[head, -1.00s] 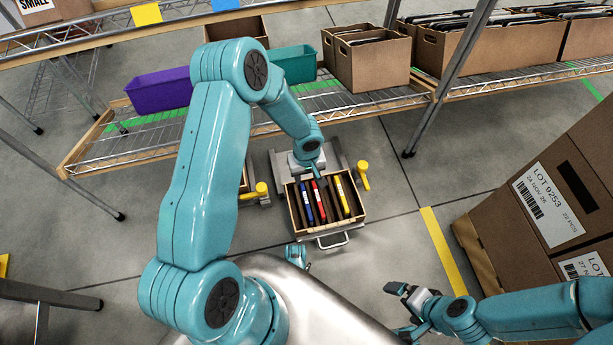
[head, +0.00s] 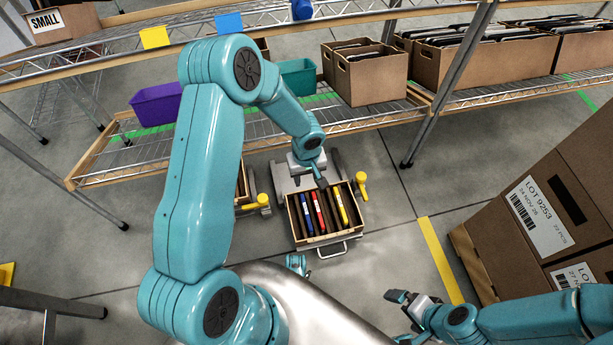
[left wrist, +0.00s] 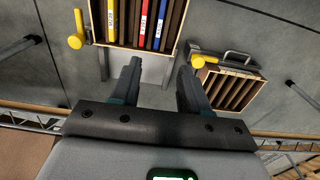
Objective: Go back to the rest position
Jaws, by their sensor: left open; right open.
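My left arm reaches in from the left in the head view, and its gripper (head: 316,176) hangs over the back of a wooden crate (head: 331,237) of dividers and coloured folders. In the left wrist view the gripper (left wrist: 158,72) has its two fingers apart with only floor and metal frame between them. The crate (left wrist: 92,22) lies ahead of the fingertips there, holding red, blue and yellow folders. My right gripper (head: 402,318) is low at the right in the head view, fingers apart and empty above the floor.
A wire shelf (head: 100,166) with a purple bin (head: 156,105), a teal bin (head: 299,79) and cartons (head: 365,72) runs across the back. Stacked brown cartons (head: 570,170) lean at the right. A second wooden crate (left wrist: 232,88) shows in the left wrist view. Floor beside the yellow stripe is clear.

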